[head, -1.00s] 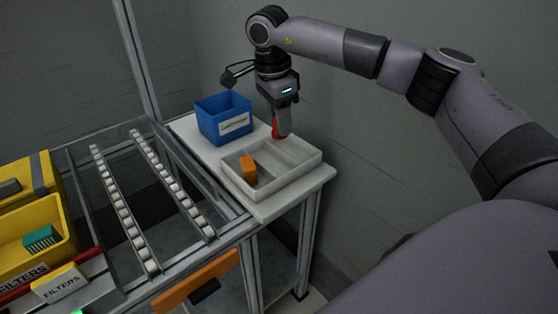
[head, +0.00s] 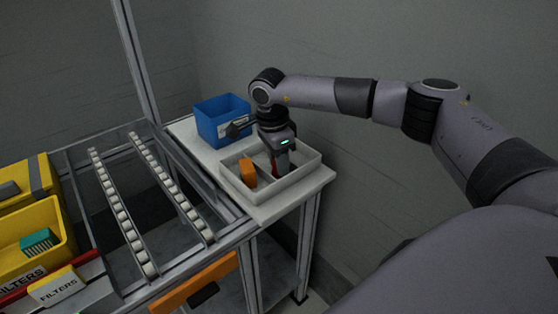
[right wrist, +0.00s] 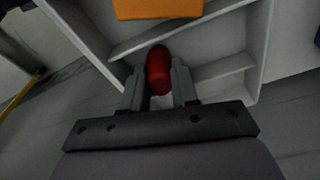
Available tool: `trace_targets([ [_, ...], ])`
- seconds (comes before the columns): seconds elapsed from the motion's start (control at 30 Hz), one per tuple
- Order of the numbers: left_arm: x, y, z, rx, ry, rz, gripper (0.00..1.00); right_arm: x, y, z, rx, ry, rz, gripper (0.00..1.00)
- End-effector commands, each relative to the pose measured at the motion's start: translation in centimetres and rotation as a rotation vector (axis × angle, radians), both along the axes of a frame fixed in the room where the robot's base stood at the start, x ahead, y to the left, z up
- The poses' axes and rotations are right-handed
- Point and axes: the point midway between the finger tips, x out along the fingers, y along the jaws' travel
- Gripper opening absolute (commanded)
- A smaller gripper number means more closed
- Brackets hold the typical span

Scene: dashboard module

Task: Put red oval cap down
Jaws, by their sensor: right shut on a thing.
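The red oval cap (right wrist: 158,72) is between the two fingers of my right gripper (right wrist: 159,88) in the right wrist view. In the head view my right gripper (head: 279,170) points down into the white divided tray (head: 262,197), and a bit of the red cap (head: 274,167) shows beside the fingers. The gripper is shut on the cap. The cap is over or in a compartment to the right of the one with an orange block (head: 248,170). I cannot tell whether it touches the tray floor. My left gripper is not in view.
A blue bin (head: 222,120) stands behind the tray on the white table (head: 316,180). A roller rack (head: 130,205) and yellow bins (head: 40,235) are on the left. A grey wall is close behind the table on the right.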

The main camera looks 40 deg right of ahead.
Motion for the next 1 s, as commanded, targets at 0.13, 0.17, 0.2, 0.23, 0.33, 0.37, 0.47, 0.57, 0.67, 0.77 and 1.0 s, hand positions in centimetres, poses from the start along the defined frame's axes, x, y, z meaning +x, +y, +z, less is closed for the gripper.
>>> trace_targets([
  [0.13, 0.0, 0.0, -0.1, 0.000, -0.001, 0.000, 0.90, 0.0, 0.0, -0.2, 0.000, 0.000, 0.000, 0.42],
  [0.17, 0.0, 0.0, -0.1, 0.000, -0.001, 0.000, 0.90, 0.0, 0.0, -0.2, 0.000, 0.000, 0.000, 0.52],
  [0.2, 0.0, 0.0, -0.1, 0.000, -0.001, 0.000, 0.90, 0.0, 0.0, -0.2, 0.000, 0.000, 0.000, 0.55],
  [0.23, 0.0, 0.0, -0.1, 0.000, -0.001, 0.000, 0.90, 0.0, 0.0, -0.2, 0.000, 0.000, 0.000, 0.55],
  [0.33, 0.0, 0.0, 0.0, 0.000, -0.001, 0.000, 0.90, 0.0, 0.0, -0.2, 0.000, 0.000, 0.000, 0.55],
  [0.37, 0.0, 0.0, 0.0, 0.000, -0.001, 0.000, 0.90, 0.0, 0.0, -0.2, 0.000, 0.000, 0.000, 0.55],
  [0.47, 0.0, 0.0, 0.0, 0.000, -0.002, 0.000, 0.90, 0.0, 0.0, -0.1, 0.000, 0.000, 0.000, 0.55],
  [0.57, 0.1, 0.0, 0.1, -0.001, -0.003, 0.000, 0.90, 0.0, 0.1, 0.4, 0.001, -0.001, 0.000, 0.55],
  [0.67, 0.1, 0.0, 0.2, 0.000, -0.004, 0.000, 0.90, 0.1, 0.3, 1.8, 0.002, -0.003, 0.001, 0.55],
  [0.77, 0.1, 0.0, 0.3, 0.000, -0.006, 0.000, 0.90, 0.2, 0.5, 3.8, 0.002, -0.004, 0.001, 0.55],
  [1.0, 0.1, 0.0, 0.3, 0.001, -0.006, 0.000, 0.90, 0.2, 1.1, 9.0, 0.001, -0.004, 0.001, 0.55],
])
